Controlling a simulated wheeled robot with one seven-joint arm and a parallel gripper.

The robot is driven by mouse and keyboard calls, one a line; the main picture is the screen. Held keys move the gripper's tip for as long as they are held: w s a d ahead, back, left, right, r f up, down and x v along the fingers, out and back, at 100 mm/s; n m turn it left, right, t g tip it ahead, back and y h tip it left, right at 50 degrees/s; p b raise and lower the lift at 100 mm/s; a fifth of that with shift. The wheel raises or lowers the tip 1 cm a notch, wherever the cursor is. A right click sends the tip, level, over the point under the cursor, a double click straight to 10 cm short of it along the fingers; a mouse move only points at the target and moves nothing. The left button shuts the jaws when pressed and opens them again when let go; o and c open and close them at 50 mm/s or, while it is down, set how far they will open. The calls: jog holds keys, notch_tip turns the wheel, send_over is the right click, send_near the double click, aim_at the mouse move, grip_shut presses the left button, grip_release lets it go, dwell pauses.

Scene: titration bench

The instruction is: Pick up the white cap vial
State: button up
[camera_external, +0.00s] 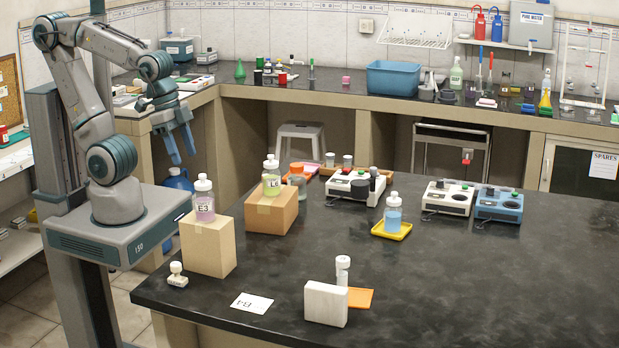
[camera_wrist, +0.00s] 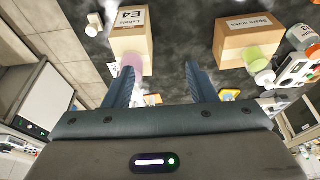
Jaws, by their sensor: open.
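A small clear vial with a white cap (camera_external: 343,268) stands upright behind a white block (camera_external: 326,304), which hides its lower part. An orange mat (camera_external: 360,298) lies beside it. A short bottle with a white cap (camera_external: 177,275) stands near the left front edge; it also shows in the wrist view (camera_wrist: 94,22). Larger white-capped bottles hold pink liquid (camera_external: 204,205), yellow-green liquid (camera_external: 271,180) and blue liquid (camera_external: 393,216). My gripper (camera_external: 184,157) is open and empty, raised left of the bench and well apart from the vial. Its two fingers show in the wrist view (camera_wrist: 160,67).
The pink bottle stands on a cardboard box (camera_external: 208,248), the yellow-green one on another (camera_external: 271,212). The blue bottle sits on a yellow tray (camera_external: 391,231). Stirrer units (camera_external: 357,187) stand behind. A card (camera_external: 252,303) lies flat in front. The right side of the black bench (camera_external: 520,285) is clear.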

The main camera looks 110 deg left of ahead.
jog(key=m+h+b, duration=0.3)
jog(key=m+b, duration=0.4)
send_over(343, 273)
jog(key=s+a, duration=0.5)
notch_tip(343, 273, down, 9)
jog(key=p+x, duration=0.1)
jog(key=x, duration=0.5)
jog(key=p+x, duration=0.1)
jog(key=x, duration=0.6)
jog(key=shift+w+d+f+p, duration=0.2)
jog(key=shift+w+d+p, duration=0.05)
jog(key=shift+w+p, duration=0.05)
grip_shut()
jog(key=shift+r, duration=0.1)
